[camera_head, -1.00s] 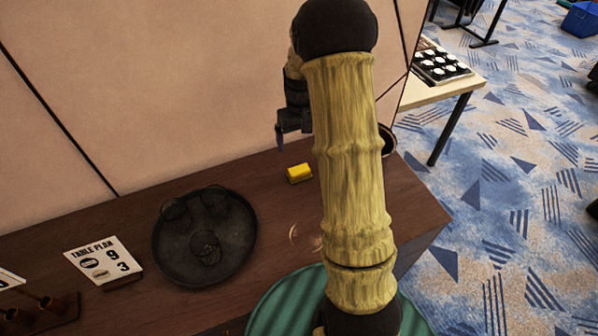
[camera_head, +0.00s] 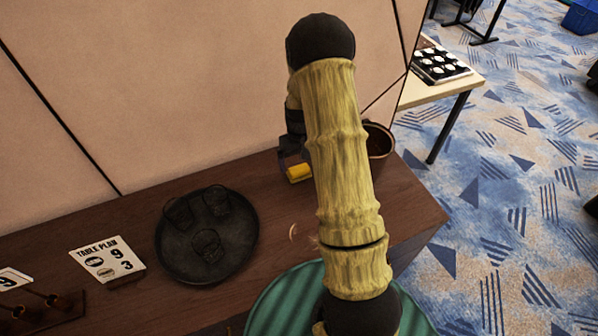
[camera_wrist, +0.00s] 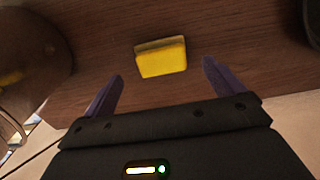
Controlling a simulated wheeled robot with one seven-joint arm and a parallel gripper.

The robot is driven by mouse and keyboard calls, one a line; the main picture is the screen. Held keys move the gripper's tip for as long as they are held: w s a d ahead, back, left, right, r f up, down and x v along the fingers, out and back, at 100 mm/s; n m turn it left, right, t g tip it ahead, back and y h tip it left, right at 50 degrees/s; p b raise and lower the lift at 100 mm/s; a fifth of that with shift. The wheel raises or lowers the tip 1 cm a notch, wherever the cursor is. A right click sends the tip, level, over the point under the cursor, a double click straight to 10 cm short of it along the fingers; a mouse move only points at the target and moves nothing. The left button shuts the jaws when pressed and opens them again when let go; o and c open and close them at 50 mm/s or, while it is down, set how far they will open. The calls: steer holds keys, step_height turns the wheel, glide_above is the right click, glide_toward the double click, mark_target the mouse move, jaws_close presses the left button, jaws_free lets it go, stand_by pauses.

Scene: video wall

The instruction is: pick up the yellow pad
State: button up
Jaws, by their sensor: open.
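The yellow pad (camera_head: 299,173) lies on the dark wooden table (camera_head: 330,185), near the wall panel and left of my arm. In the wrist view the pad (camera_wrist: 162,60) sits just beyond and between the two purple fingertips of my gripper (camera_wrist: 163,72). The fingers are apart and nothing is between them. In the head view my gripper (camera_head: 290,160) is low, right beside the pad, and partly hidden by my arm. I cannot tell from these views whether a finger touches the pad.
A dark round tray (camera_head: 180,268) with several dark glasses stands to the left. A table plan sign (camera_head: 107,260) is further left. A brown pot (camera_head: 378,145) stands behind my arm at the right. The wall panel (camera_head: 200,80) rises closely behind the pad.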

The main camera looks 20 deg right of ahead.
mark_target(299, 169)
steer(key=shift+a+f+p, duration=0.15)
steer(key=shift+f+p, duration=0.6)
steer(key=shift+f, duration=1.55)
steer(key=c, duration=1.1)
steer(key=shift+o, duration=0.2)
steer(key=shift+r, duration=0.1)
step_height(299, 169, up, 10)
steer(key=shift+f+b, duration=0.1)
steer(key=shift+b, duration=1.1)
